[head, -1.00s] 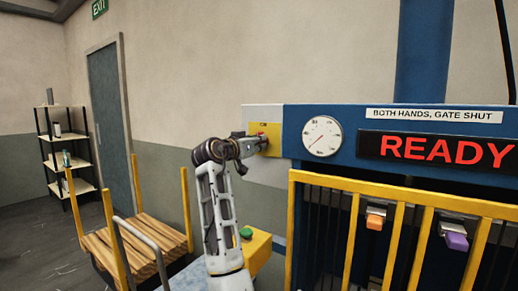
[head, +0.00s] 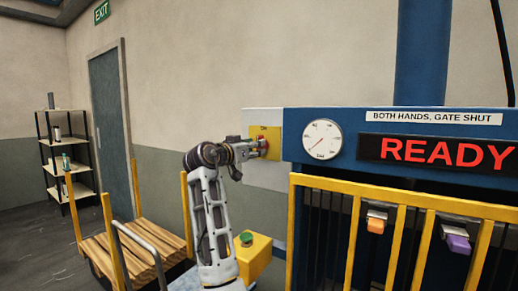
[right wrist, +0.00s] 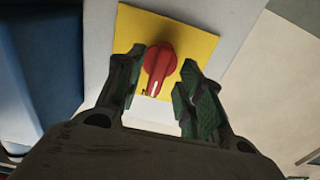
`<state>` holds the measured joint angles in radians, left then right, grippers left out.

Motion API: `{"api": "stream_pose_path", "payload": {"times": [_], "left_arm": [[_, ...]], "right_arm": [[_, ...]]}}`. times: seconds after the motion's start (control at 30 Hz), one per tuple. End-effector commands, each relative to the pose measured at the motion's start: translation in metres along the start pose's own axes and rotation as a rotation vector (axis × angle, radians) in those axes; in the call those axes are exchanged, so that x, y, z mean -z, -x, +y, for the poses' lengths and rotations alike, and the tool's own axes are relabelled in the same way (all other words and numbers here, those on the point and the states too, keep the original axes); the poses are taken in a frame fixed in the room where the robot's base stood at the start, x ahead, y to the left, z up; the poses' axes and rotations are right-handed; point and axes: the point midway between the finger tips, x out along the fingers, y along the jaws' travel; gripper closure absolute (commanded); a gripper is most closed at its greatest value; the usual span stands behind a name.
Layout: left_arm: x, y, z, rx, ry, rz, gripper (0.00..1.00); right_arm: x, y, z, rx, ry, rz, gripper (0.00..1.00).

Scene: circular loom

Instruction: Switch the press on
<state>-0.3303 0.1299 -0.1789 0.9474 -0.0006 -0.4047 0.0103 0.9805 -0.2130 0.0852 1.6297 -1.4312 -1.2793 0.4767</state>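The press is a blue machine with a lit red READY display (head: 445,151). A red rotary knob (head: 263,144) sits on a yellow plate (head: 273,133) on its grey left panel. In the right wrist view the knob (right wrist: 159,65) has a white pointer line aimed at the picture's bottom, beside a partly hidden label ending in N. My right gripper (head: 257,149) is just left of the knob. In the right wrist view its fingers (right wrist: 157,88) are spread, with the knob between and beyond the tips; contact is not visible. My left gripper is not in view.
A round gauge (head: 322,139) is right of the knob. A yellow barred gate (head: 400,204) fronts the press. A yellow box with a green button (head: 246,237) stands beside my right arm. A cart with wooden boards (head: 150,240) stands at left.

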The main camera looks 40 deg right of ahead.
Motion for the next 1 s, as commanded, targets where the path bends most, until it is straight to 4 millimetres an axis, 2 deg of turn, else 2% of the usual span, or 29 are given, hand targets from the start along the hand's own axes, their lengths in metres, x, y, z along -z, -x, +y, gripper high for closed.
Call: {"api": "stream_pose_path", "payload": {"times": [0.5,1.0], "left_arm": [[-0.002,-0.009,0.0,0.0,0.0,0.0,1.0],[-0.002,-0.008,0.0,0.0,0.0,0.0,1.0]], "right_arm": [[-0.001,0.043,0.0,-0.001,0.002,0.0,0.62],[0.0,0.045,0.0,-0.001,0.001,0.001,0.62]]}}
